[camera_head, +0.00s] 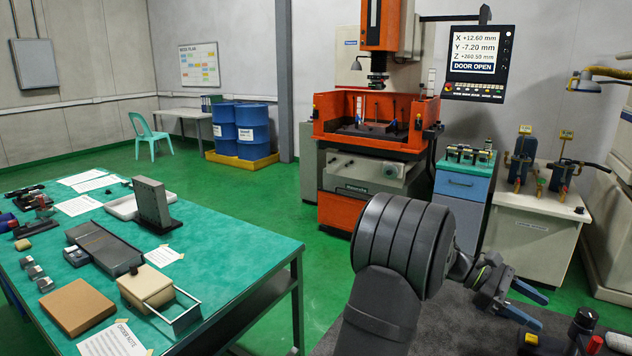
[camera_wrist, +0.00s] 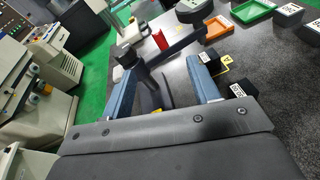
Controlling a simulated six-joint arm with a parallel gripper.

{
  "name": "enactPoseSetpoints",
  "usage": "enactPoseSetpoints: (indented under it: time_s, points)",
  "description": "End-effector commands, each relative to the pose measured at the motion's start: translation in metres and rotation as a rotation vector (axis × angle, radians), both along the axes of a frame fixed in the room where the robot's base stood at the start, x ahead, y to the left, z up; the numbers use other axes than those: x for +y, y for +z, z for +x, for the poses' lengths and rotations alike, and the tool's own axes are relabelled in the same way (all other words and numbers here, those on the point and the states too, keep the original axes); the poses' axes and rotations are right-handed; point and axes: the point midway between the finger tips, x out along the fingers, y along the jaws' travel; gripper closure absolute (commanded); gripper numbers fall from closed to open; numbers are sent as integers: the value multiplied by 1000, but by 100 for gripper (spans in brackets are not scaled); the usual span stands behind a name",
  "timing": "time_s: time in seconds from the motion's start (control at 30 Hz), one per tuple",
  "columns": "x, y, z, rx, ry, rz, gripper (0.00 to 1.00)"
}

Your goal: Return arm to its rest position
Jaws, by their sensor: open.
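My gripper (camera_head: 530,302) is at the lower right of the head view, over the dark worktop at my front right. Its two blue fingers are spread apart, with nothing held between them. The wrist view shows the same open fingers (camera_wrist: 168,88) from behind. A dark upright cylinder-topped item (camera_wrist: 128,52) shows near the left finger in that view; I cannot tell whether they touch. My dark arm link fills the lower middle of the head view.
A green-topped table (camera_head: 225,240) with blocks, boxes and papers stands at left. The orange machine (camera_head: 345,190) stands behind, its screen (camera_head: 478,55) reading DOOR OPEN. The dark worktop (camera_wrist: 235,80) carries an orange tray (camera_wrist: 218,27), a green tray (camera_wrist: 253,10) and small labelled blocks.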

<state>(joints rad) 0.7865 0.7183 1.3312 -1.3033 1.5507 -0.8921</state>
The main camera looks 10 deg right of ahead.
Motion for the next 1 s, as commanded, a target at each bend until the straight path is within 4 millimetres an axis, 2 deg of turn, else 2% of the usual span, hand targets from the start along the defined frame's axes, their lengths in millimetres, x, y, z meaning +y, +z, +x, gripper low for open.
enactPoseSetpoints:
  time_s: [0.2, 0.5, 0.8, 1.0]
  points:
    - [-8, 8, -29, -180, -139, 11, 45]
    - [-15, 20, -58, -429, -314, 18, 45]
    - [-21, 37, -78, -678, -468, 17, 45]
    - [-23, 48, -85, -802, -537, 15, 45]
